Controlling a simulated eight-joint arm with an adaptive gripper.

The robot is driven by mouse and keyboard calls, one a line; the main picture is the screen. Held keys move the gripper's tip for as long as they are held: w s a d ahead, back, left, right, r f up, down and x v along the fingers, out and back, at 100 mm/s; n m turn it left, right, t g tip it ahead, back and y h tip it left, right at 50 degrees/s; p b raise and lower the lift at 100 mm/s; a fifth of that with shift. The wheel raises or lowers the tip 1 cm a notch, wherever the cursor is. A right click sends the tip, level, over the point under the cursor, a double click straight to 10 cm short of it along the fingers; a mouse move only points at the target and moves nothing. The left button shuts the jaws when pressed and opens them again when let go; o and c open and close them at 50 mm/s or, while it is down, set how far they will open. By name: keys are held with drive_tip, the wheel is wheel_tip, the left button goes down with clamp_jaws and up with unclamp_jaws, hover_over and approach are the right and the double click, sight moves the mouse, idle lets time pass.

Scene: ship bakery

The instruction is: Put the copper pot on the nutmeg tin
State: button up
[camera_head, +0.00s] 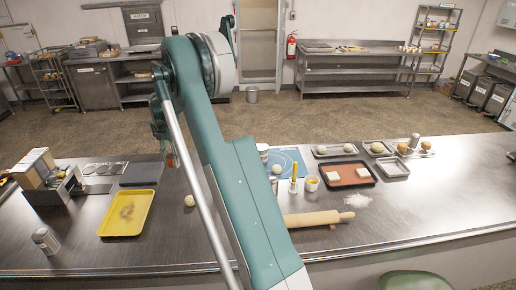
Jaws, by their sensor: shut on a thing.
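My gripper (170,150) hangs down at the left of my teal arm, above the back edge of the steel counter. It is small in view and partly hidden by my arm. It is shut on a small copper-coloured thing, which looks like the copper pot (171,160). Several grey tins stand on the counter: one at the front left (45,240), one just right of my arm (263,150), and one at the right among the trays (414,141). Their labels are too small to read, so I cannot tell which is the nutmeg tin.
A yellow tray (145,213) and a dough ball (189,200) lie left of my arm. A card box (35,168) stands at far left. A rolling pin (312,218), a red-brown tray (332,181) and a blue mat (287,158) lie right. The counter's right end is clear.

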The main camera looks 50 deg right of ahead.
drive_tip(key=s+d+r+m, duration=0.1)
drive_tip(key=s+d+r, duration=0.3)
drive_tip(key=d, duration=0.8)
drive_tip(key=s+d+r+m, duration=0.1)
drive_tip(key=s+d+m, duration=0.1)
drive_tip(key=s+d, duration=0.65)
wheel_tip(320, 180, up, 5)
drive_tip(key=m, duration=0.2)
hover_over(261, 147)
drive_tip(key=shift+d+f, duration=0.15)
drive_tip(key=shift+d, duration=0.1)
drive_tip(key=shift+f+p, duration=0.35)
drive_tip(key=shift+f, duration=2.75)
drive_tip(key=shift+f, duration=0.1)
drive_tip(key=shift+f, duration=1.8)
drive_tip(key=shift+f, duration=0.1)
